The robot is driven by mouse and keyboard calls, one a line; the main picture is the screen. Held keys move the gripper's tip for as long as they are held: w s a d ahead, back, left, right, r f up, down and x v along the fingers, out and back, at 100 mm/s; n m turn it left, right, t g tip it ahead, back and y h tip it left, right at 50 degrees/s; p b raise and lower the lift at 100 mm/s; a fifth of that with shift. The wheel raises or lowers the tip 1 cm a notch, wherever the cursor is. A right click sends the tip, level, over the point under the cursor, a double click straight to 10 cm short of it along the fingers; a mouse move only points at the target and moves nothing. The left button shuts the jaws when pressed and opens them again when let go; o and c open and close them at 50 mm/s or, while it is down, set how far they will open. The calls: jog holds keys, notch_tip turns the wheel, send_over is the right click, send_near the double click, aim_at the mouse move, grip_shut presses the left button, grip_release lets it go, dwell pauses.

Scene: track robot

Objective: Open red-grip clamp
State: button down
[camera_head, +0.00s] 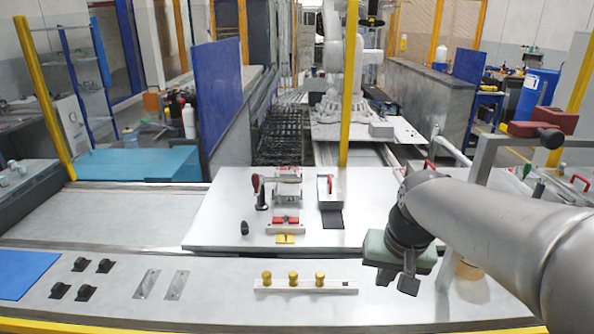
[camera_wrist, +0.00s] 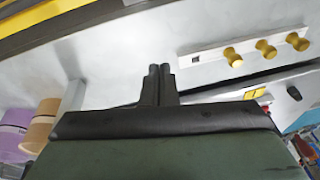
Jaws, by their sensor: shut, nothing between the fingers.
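My gripper (camera_head: 409,284) hangs at the right over the front of the workbench, apart from all fixtures. In the wrist view its two dark fingers (camera_wrist: 160,72) are together with nothing between them. A fixture with a red grip (camera_head: 257,184) and a metal frame stands on the white plate, left of my gripper and farther back. A metal holder with a red handle (camera_head: 329,185) stands to its right. A low block with red parts (camera_head: 285,221) lies in front. Several parts here are red, so I cannot tell for certain which is the clamp, or its state.
A white bar (camera_head: 340,286) with yellow knobs (camera_head: 293,279) lies left of my gripper; it also shows in the wrist view (camera_wrist: 203,57). Black clips (camera_head: 82,264) and metal strips (camera_head: 147,284) lie at left. A tan cylinder (camera_wrist: 40,124) and a purple one (camera_wrist: 14,128) stand close by.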

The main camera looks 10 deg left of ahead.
jog(key=w+a+r+t+y+p, duration=0.1)
jog(key=w+a+r+y, duration=0.1)
jog(key=w+a+r, duration=0.7)
jog(key=w+a+r+t+y+p, duration=0.1)
jog(key=w+a+r+y, duration=0.2)
jog(key=w+a+r, duration=0.5)
jog(key=w+a+f+p, duration=0.1)
jog(key=a+f+p, duration=0.2)
jog(key=a+f, duration=0.7)
jog(key=shift+w+a+n, duration=0.4)
jog(key=shift+a, duration=0.15)
jog(key=shift+a+h, duration=0.1)
jog(key=shift+h, duration=0.2)
